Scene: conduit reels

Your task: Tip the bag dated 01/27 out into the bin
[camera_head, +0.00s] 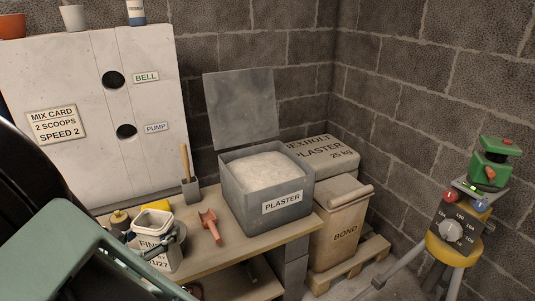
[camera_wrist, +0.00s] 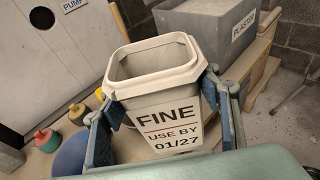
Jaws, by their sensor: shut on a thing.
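The bag (camera_wrist: 170,118) is a pale, open-topped, eight-sided paper container reading "FINE USE BY 01/27". My gripper (camera_wrist: 164,98) is shut on it, with one finger on each side below the rim. In the head view the bag (camera_head: 153,230) is upright at the bench's front left, partly behind my gripper (camera_head: 158,243). I cannot tell whether its base touches the bench. Its inside looks grey; the contents are unclear. The grey bin (camera_head: 246,202), labelled PLASTER, stands right of it with its lid (camera_head: 242,105) raised and white powder inside.
A red scoop (camera_head: 209,227) lies on the bench (camera_head: 196,255) between bag and bin. An upright trowel (camera_head: 188,180) stands behind. Small pots (camera_head: 120,219) crowd the bag's left. A BOND sack (camera_head: 338,225) and a plaster sack (camera_head: 320,150) stand right of the bin.

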